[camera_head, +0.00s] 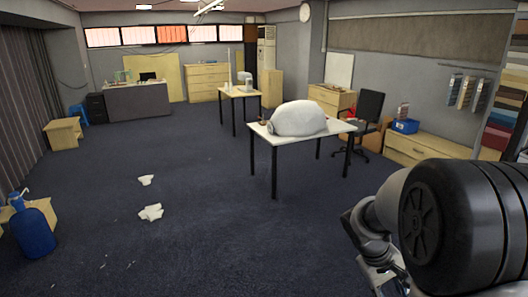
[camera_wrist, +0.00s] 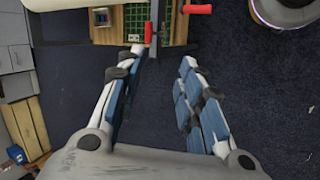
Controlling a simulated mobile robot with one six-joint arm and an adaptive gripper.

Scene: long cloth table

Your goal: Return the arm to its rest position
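My arm fills the lower right of the head view, bent and close to the camera. My gripper (camera_wrist: 161,58) shows in the wrist view with its two blue-padded fingers spread apart. The gap between the fingers is empty and dark carpet shows through it. I see nothing held. In the head view I cannot make out the fingertips clearly.
A pale table (camera_head: 335,128) with a large white rounded object (camera_head: 298,119) stands ahead, a black chair (camera_head: 367,112) behind it. A blue bottle (camera_head: 32,232) is at the lower left. White scraps (camera_head: 151,212) lie on the otherwise open carpet. Red handles (camera_wrist: 198,9) show beyond the fingers.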

